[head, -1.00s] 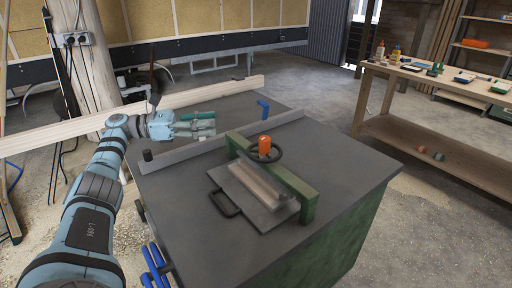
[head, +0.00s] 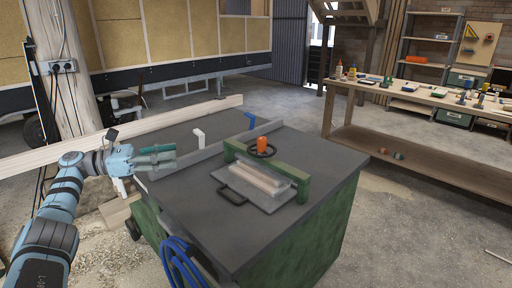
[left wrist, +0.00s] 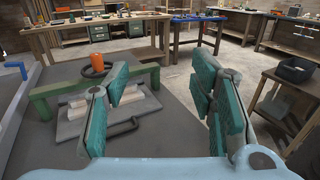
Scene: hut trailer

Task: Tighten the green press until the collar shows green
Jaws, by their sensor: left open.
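The green press (head: 296,176) stands on a dark-topped green bench (head: 330,160). It is a green frame bridging a grey plate (head: 258,197) with a pale block under it. A dark handwheel (head: 272,153) with an orange knob (head: 262,143) sits on top of its beam. I see no green on the collar under the wheel; it is too small to tell. My left gripper (head: 172,157) is open and empty, left of the press and apart from it, over the bench's left edge. In the left wrist view the press (left wrist: 135,77) lies ahead, partly behind the left finger. My right gripper is not in view.
A grey fence bar (head: 205,153) runs along the bench's back, with a blue clamp (head: 249,118) and a white one (head: 199,137). A blue hose (head: 172,258) hangs at the bench's front. A wooden workbench (head: 440,100) stands right, with open floor between.

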